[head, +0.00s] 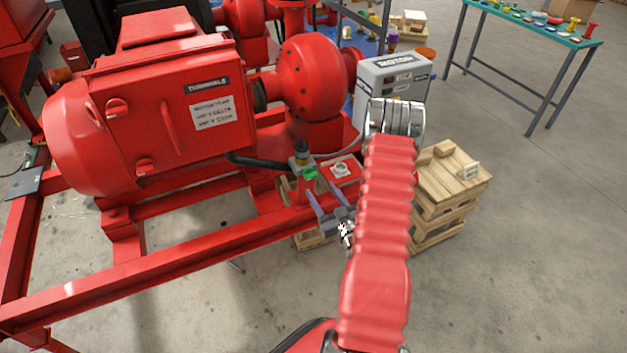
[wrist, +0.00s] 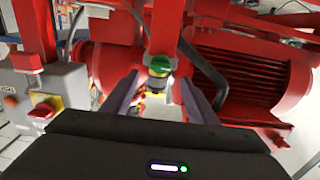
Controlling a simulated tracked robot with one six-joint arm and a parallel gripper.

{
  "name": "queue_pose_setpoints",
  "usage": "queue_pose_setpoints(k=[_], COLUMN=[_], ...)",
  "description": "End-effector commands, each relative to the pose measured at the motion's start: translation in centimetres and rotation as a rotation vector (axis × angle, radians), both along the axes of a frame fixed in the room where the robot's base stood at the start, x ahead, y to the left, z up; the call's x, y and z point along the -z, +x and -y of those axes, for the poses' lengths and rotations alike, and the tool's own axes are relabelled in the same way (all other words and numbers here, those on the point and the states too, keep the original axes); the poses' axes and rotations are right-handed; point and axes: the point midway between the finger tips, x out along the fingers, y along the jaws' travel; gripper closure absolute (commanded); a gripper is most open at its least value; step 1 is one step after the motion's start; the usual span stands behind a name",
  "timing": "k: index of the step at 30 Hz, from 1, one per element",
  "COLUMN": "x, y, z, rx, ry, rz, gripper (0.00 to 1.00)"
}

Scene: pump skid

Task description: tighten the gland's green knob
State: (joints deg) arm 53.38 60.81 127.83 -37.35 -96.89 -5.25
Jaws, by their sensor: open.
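The green knob (head: 310,174) sits on the gland fitting (head: 302,158), which stands on the red skid frame beside the pump. In the wrist view the green knob (wrist: 159,66) shows just beyond and between the fingers. My gripper (head: 316,202) is open, its two grey fingers reaching toward the knob from the front. In the wrist view my gripper (wrist: 160,88) has one finger on each side of the knob's line, with a wide gap and nothing between the tips. I cannot tell whether either finger touches the fitting.
A red motor (head: 160,110) fills the left, and a black hose (head: 265,161) runs to the gland. A grey motor control box (head: 392,80) stands at the right, with wooden pallets (head: 450,185) beyond my arm. Open floor lies at the lower right.

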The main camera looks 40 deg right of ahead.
Motion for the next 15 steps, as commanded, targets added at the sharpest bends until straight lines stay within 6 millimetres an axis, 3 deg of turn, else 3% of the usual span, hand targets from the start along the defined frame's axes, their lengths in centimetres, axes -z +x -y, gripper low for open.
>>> queue_pose_setpoints(k=[9,15], x=[0.0,0.0], y=[4.7,6.3], z=[1.3,1.8], rx=[-0.001,0.0], ry=[-0.001,0.0], rz=[0.001,0.0], gripper=[0.47,0.47])
